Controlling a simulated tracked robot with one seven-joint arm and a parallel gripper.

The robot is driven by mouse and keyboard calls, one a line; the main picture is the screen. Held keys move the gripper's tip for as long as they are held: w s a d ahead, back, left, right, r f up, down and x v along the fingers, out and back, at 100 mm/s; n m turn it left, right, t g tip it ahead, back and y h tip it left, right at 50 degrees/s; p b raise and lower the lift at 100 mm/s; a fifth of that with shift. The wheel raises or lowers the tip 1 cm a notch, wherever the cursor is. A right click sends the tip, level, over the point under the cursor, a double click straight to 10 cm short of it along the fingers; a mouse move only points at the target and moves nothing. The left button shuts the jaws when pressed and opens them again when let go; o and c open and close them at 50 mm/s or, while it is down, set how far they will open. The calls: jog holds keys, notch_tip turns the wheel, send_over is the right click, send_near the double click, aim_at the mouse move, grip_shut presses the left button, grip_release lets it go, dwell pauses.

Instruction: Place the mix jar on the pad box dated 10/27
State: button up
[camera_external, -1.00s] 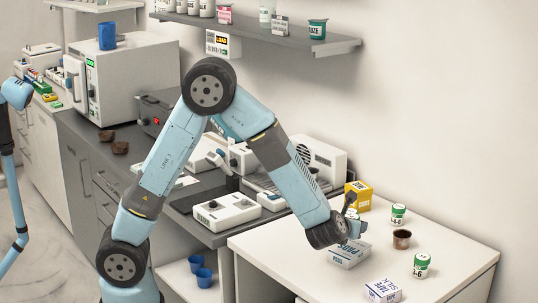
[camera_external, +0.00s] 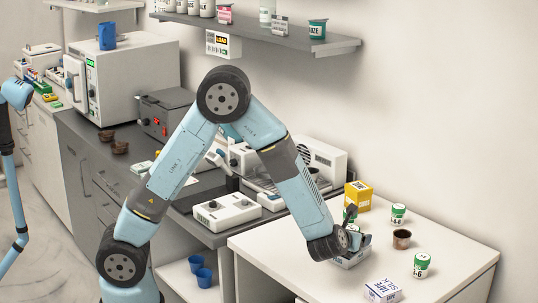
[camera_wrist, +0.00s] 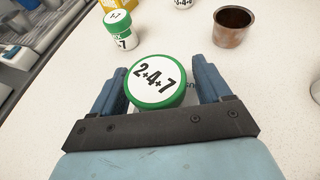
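The mix jar (camera_wrist: 155,82) has a green-rimmed white lid reading "2+4+7". In the wrist view it sits between the two fingers of my gripper (camera_wrist: 160,88), and its lid fills the gap. A white pad box (camera_external: 350,262) lies on the white table under my gripper (camera_external: 355,240) in the external view. My gripper and wrist hide most of this box, and its date is not readable. The jar's body is hidden below its lid, so I cannot tell whether it touches the box.
Near my gripper stand a green-lidded jar ending in "7" (camera_wrist: 122,30), another green-lidded jar (camera_external: 398,213), one marked with a 6 (camera_external: 421,266), a copper cup (camera_external: 402,239), a yellow box (camera_external: 358,196) and a silk tape box (camera_external: 383,290).

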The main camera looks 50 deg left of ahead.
jog(key=v, duration=1.1)
jog(key=s+a+r+n+g+y, duration=0.1)
jog(key=s+a+r+n+g, duration=0.3)
jog(key=a, duration=0.4)
jog(key=s+a+r+n+g, duration=0.1)
jog(key=s+a+r+n, duration=0.15)
jog(key=a+n, duration=0.5)
jog(key=s+a+r+n+g+y, duration=0.1)
jog(key=s+a+r+n+g, duration=0.3)
jog(key=a, duration=0.5)
jog(key=s+a+r+n+t+h, duration=0.1)
jog(key=s+a+r+n+h, duration=0.1)
jog(key=s+n, duration=0.5)
jog(key=s+a+r+n+t+h, duration=0.1)
jog(key=s+a+r+n+h, duration=0.2)
jog(key=s+n, duration=0.5)
jog(key=shift+r+n+h, duration=0.45)
jog(key=shift+r+h, duration=0.35)
jog(key=shift+h, duration=0.4)
